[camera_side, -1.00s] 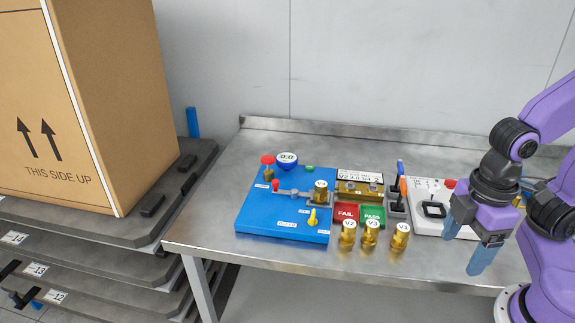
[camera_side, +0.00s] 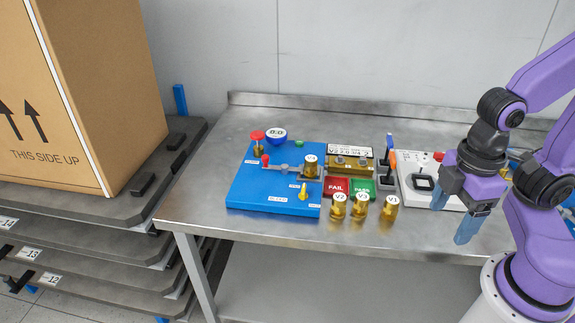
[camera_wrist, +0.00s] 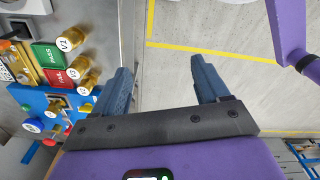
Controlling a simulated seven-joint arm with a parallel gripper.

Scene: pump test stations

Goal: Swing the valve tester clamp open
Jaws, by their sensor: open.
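The valve tester is a flat blue board (camera_side: 250,196) on the metal table in the side view; part of it shows at lower left in the wrist view (camera_wrist: 27,98). Its clamp is a grey bar (camera_side: 285,169) with a red knob (camera_side: 265,159) at its left end. The bar lies across the board towards a brass valve (camera_side: 310,170) seated at the board's right. Whether the bar touches the valve is too small to tell. My gripper (camera_side: 453,218) is open and empty, near the table's front edge, well right of the board. It also shows in the wrist view (camera_wrist: 165,80).
Brass valves V2 (camera_side: 338,208), V3 (camera_side: 361,209) and V1 (camera_side: 391,203) stand between board and gripper. Behind them are the red FAIL plate (camera_side: 337,187) and green PASS plate (camera_side: 361,186). A white joystick box (camera_side: 407,187) stands behind my gripper. A cardboard box (camera_side: 110,90) is far left.

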